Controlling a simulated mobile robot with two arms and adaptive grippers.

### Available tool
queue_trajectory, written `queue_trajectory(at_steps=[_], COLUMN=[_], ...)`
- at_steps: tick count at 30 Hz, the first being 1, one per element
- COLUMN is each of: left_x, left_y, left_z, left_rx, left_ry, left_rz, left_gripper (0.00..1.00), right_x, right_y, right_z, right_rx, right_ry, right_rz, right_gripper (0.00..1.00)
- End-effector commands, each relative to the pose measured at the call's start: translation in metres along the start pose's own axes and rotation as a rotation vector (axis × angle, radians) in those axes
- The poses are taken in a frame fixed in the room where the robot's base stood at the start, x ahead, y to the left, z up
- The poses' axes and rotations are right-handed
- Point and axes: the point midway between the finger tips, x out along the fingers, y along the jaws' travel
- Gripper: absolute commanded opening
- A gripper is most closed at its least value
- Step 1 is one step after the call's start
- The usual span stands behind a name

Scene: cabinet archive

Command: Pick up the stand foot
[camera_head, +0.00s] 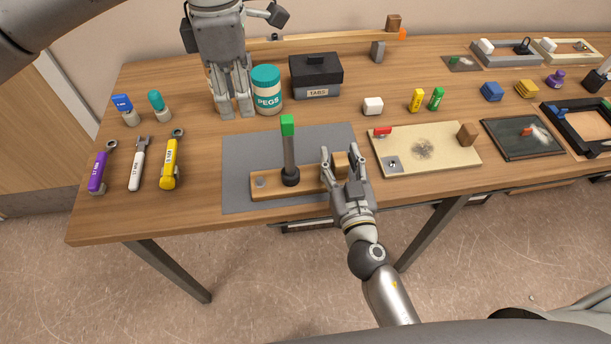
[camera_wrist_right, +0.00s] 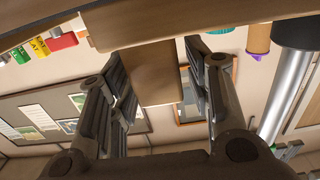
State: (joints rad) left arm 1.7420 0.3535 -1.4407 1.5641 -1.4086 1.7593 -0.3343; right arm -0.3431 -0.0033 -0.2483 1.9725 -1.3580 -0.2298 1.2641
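A long wooden stand (camera_head: 322,183) lies on a grey mat, with a dark upright post (camera_head: 289,160) topped by a green block (camera_head: 287,125). A wooden block, likely the stand foot (camera_head: 341,160), is at the stand's right end. My right gripper (camera_head: 344,168) is at this block, its fingers on either side. The right wrist view shows a brown wooden piece (camera_wrist_right: 152,75) between the spread fingers (camera_wrist_right: 158,85); firm contact is not visible. My left gripper (camera_head: 237,116) points down behind the mat, empty, its fingers apart.
The teal-lidded PEGS jar (camera_head: 268,94) stands right beside my left gripper, with a black-lidded TABS box (camera_head: 316,78) beyond. A beige board (camera_head: 435,163) with a wooden block lies just right of my right gripper. Purple, white and yellow tools (camera_head: 170,165) lie at left.

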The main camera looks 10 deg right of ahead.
Motion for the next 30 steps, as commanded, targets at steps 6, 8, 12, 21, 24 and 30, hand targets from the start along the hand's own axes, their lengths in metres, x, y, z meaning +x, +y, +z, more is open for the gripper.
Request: queue_trajectory(at_steps=[6,8,12,21,24,30], left_x=[0.0,0.0,0.0,0.0,0.0,0.0], left_y=[0.0,0.0,0.0,0.0,0.0,0.0], left_z=[0.0,0.0,0.0,0.0,0.0,0.0], left_rx=[0.0,0.0,0.0,0.0,0.0,0.0], left_ry=[0.0,0.0,0.0,0.0,0.0,0.0], left_rz=[0.0,0.0,0.0,0.0,0.0,0.0], left_gripper=[0.36,0.36,0.36,0.36,0.36,0.36], right_x=[0.0,0.0,0.0,0.0,0.001,0.0], right_y=[0.0,0.0,0.0,0.0,0.001,0.0], right_z=[0.0,0.0,-0.002,-0.006,-0.013,-0.03], right_rx=[0.0,0.0,0.003,0.003,0.003,0.003], right_ry=[0.0,0.0,0.003,0.005,0.008,0.006], right_rz=[0.0,0.0,0.0,0.001,0.003,-0.003], right_gripper=[0.13,0.05,0.0,0.0,0.0,0.0])
